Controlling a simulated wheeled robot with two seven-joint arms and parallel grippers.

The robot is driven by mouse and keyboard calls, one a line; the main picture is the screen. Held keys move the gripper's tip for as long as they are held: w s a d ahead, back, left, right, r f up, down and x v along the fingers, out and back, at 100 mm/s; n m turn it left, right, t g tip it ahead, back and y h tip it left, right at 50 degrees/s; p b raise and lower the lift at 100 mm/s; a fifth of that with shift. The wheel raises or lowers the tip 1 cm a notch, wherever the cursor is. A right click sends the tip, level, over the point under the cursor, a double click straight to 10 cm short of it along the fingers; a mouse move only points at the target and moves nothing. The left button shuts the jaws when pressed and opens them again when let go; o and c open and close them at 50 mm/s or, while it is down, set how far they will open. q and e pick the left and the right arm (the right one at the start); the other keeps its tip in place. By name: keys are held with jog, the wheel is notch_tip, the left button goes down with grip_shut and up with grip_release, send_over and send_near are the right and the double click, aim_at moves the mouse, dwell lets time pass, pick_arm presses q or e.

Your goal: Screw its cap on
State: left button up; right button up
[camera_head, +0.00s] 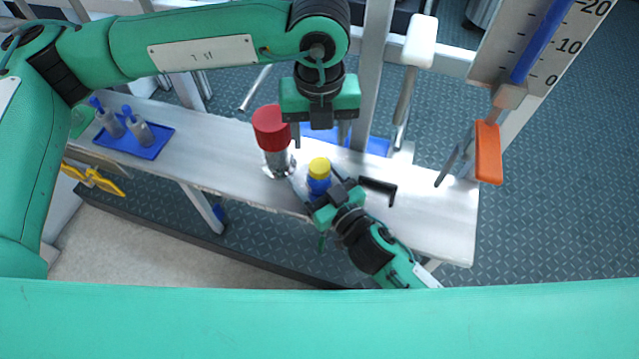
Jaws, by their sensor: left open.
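A small blue bottle (319,186) stands upright near the front edge of the bench, right of the middle. A yellow cap (319,167) sits on its top; I cannot tell how tightly it is seated. My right gripper (318,186) comes from the lower right and has its fingers on both sides of the bottle, seemingly closed on it. My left gripper (320,140) points down, open and empty, above and behind the yellow cap, apart from it.
A metal vessel with a red top (271,128) stands just left of the bottle. A blue tray (150,150) with two small bottles lies at the bench's left. A black handle-like object (378,187) lies right. An orange-handled lever (488,152) rises at the right end. The bench (430,220) is clear at front right.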

aim_at(319, 165)
grip_shut()
pick_arm(q)
jog(key=n, duration=0.9)
jog(key=shift+f, duration=4)
